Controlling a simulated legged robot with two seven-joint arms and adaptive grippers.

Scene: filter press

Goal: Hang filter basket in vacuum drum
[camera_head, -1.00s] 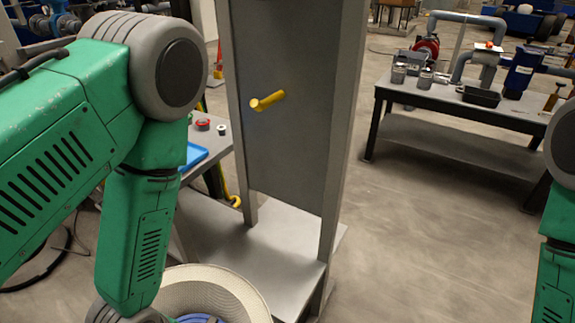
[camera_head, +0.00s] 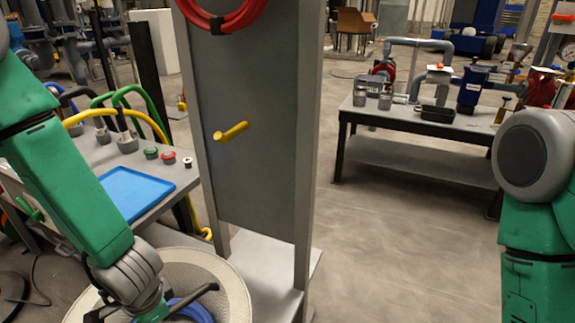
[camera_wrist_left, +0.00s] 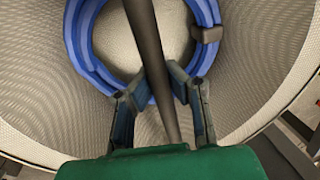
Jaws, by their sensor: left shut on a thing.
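A round, pale mesh basket (camera_head: 236,292) is at the bottom of the head view, cut off by the frame. A coiled blue hose (camera_wrist_left: 82,40) with a dark clip lies inside it. My left gripper (camera_wrist_left: 160,85) is over the basket's inside, its fingers on either side of a dark bar (camera_wrist_left: 146,35) and shut on it. The bar crosses in front of the hose and looks like a basket handle; its ends are not clear. The left gripper shows only partly in the head view. My right gripper is out of view. I cannot make out a vacuum drum.
A grey upright stand (camera_head: 255,180) with a yellow peg (camera_head: 231,132) and a red hose coil (camera_head: 222,20) stands just beyond the basket. A table with a blue tray (camera_head: 130,190) is left. A workbench (camera_head: 420,125) stands back right. Floor between is clear.

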